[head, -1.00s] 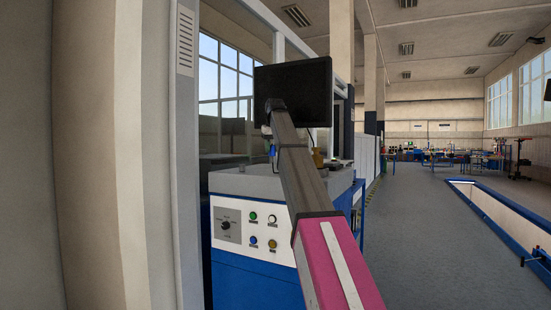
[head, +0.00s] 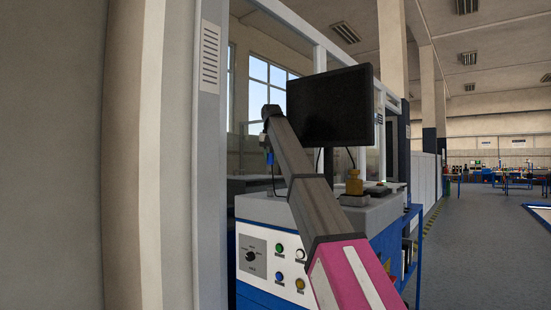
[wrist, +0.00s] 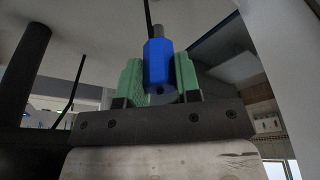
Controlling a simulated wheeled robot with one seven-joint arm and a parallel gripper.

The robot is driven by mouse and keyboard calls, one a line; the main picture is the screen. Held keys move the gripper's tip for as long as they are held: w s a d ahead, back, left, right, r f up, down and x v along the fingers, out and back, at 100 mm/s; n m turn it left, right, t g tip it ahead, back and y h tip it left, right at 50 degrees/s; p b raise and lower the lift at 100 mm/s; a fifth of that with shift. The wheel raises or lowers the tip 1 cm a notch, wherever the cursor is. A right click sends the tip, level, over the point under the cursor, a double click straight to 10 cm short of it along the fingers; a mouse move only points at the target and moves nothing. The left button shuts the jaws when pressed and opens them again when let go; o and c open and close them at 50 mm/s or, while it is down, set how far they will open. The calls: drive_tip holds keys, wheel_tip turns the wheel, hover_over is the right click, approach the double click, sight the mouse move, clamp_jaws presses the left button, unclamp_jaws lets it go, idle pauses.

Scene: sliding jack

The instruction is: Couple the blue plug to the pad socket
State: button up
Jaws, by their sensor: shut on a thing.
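My gripper (wrist: 158,80) is shut on the blue plug (wrist: 156,62), with one green finger on each side of it. The plug's grey stem points toward the top of the wrist view, and a dark cable runs there too. In the head view my gripper (head: 265,140) is at the far end of my arm, and the plug (head: 269,157) shows small below it, above the console level. A brass-coloured piece on a grey block (head: 354,187) stands on the console top, right of my arm. I cannot tell whether it is the pad socket; no socket shows clearly.
A blue and grey console (head: 385,215) with buttons and a knob on its front stands ahead. A black monitor (head: 331,105) rises behind my arm. A beige wall or column (head: 60,150) fills the left side. Open floor (head: 480,250) lies to the right.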

sight(271, 164)
drive_tip(key=shift+f, duration=0.1)
drive_tip(key=shift+f, duration=2.85)
drive_tip(key=shift+f, duration=2)
drive_tip(key=o, duration=1)
drive_tip(key=shift+r, duration=0.1)
drive_tip(key=v, duration=1)
drive_tip(key=shift+s+r, duration=0.15)
drive_tip(key=shift+r, duration=0.15)
